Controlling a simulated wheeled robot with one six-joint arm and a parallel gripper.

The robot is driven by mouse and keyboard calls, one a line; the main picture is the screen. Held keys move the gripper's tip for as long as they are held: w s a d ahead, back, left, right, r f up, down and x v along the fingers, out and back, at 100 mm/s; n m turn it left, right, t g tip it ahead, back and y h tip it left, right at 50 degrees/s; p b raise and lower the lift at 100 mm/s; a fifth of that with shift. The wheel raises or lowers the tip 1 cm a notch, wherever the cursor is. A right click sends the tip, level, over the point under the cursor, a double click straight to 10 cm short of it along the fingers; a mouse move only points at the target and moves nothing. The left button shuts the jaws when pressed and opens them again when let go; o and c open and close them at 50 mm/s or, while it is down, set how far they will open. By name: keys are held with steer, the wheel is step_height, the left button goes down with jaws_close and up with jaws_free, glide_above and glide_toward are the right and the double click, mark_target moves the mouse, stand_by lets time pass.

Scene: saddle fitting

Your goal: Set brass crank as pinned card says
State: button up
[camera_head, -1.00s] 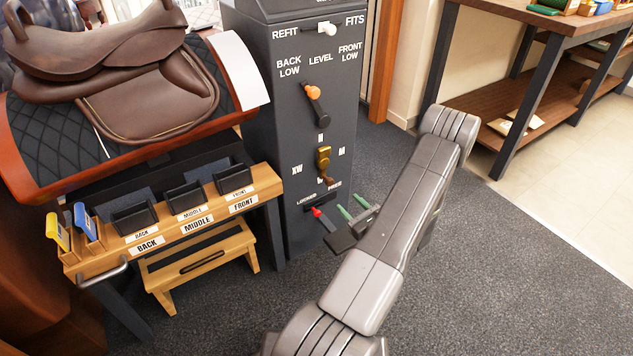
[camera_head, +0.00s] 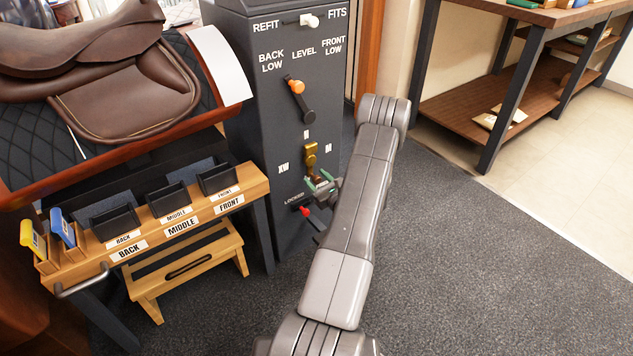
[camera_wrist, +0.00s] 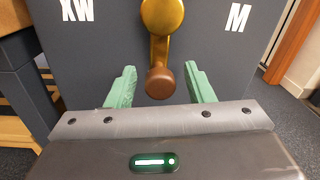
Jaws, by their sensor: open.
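The brass crank (camera_head: 311,150) is on the front of the dark grey cabinet (camera_head: 262,120). In the wrist view, the crank's arm (camera_wrist: 160,48) hangs straight down from its round hub and ends in a brown knob (camera_wrist: 160,83). XW is to its left and M to its right. My gripper (camera_head: 320,181) is at the crank's lower end. In the wrist view, my gripper (camera_wrist: 161,87) is open, with one green finger on each side of the knob and gaps between. The label below the crank is hidden in both current views. I see no pinned card.
An orange-knobbed lever (camera_head: 302,100) is above the crank, and a red lever (camera_head: 305,211) is below it by LOCKED. A white-knobbed slider (camera_head: 309,21) sits between REFIT and FITS. A wooden rack (camera_head: 150,232) with BACK, MIDDLE and FRONT bins stands left, below a brown saddle (camera_head: 120,90).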

steer(key=shift+w+a, duration=0.1)
steer(key=shift+w, duration=0.1)
jaws_close()
steer(key=shift+a, duration=0.1)
